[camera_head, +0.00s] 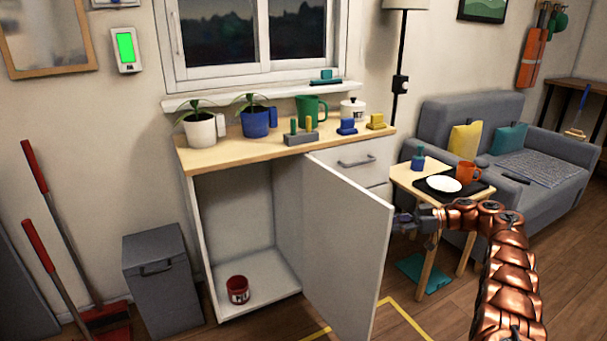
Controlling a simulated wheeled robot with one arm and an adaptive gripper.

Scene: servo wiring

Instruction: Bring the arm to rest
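My copper-coloured arm (510,270) reaches in from the lower right and bends left at its top. My gripper (405,222) is at its end, small and dark, just right of the free edge of the white cabinet door (350,240). I cannot tell whether it touches the door or whether its fingers are open or shut. The door stands wide open. Inside the cabinet (235,225), a red mug or can (238,289) stands on the floor panel.
A small table (415,178) with a plate (443,184) and orange mug (466,172) stands close behind my gripper. A grey sofa (450,115) is beyond. Potted plants and small items stand on the cabinet top (230,150). A grey bin (160,280) is at left.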

